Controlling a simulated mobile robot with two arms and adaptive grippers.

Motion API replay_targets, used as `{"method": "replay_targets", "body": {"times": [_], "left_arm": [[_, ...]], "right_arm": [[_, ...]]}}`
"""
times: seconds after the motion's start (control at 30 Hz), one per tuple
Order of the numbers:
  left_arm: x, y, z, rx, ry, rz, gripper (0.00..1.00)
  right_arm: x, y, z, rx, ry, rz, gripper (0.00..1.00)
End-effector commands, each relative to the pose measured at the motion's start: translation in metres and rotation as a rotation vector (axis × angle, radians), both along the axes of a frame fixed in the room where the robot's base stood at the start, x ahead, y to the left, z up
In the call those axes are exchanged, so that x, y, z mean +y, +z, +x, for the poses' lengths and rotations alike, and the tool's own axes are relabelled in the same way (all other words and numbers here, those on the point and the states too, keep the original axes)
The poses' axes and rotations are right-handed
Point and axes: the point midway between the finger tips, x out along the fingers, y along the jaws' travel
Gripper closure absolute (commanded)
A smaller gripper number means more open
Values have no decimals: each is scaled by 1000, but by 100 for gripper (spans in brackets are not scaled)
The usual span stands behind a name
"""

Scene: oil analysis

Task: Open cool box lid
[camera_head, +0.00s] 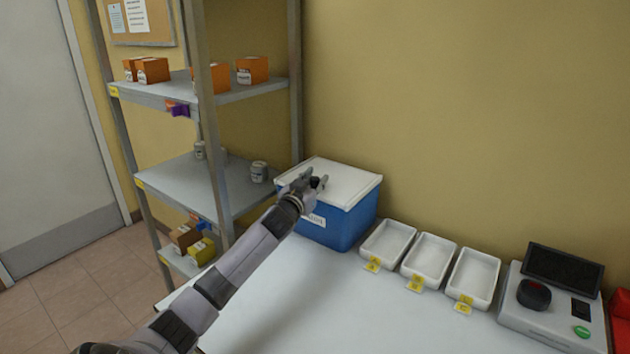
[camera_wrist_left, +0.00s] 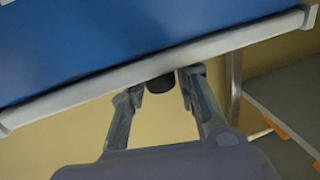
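The blue cool box (camera_head: 338,228) stands at the back left of the white table, its white lid (camera_head: 345,179) lying flat and shut on top. In the left wrist view the blue side (camera_wrist_left: 120,40) and the white lid edge (camera_wrist_left: 95,92) show upside down. My left gripper (camera_head: 316,182) is at the lid's front edge. Its two fingers (camera_wrist_left: 160,88) are apart, with a small dark part (camera_wrist_left: 160,83) between them next to the lid edge; I cannot tell whether it touches them. My right gripper is not in view.
Three white trays (camera_head: 428,259) with yellow labels stand right of the box. A grey device (camera_head: 551,315) with a dark screen is farther right. A metal shelf (camera_head: 183,185) with orange boxes and small jars stands at left. The table front is clear.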

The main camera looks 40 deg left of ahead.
Motion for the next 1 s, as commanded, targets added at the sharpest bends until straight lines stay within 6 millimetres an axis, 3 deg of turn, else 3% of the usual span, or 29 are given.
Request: {"method": "replay_targets", "body": {"times": [0.4,0.87,1.0], "left_arm": [[0,0,0,0,-1,0,100],[-1,0,0,1,-1,-1,100],[-2,0,-9,3,-2,-3,100]], "right_arm": [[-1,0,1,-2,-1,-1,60],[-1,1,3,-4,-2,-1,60],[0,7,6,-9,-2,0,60]]}}
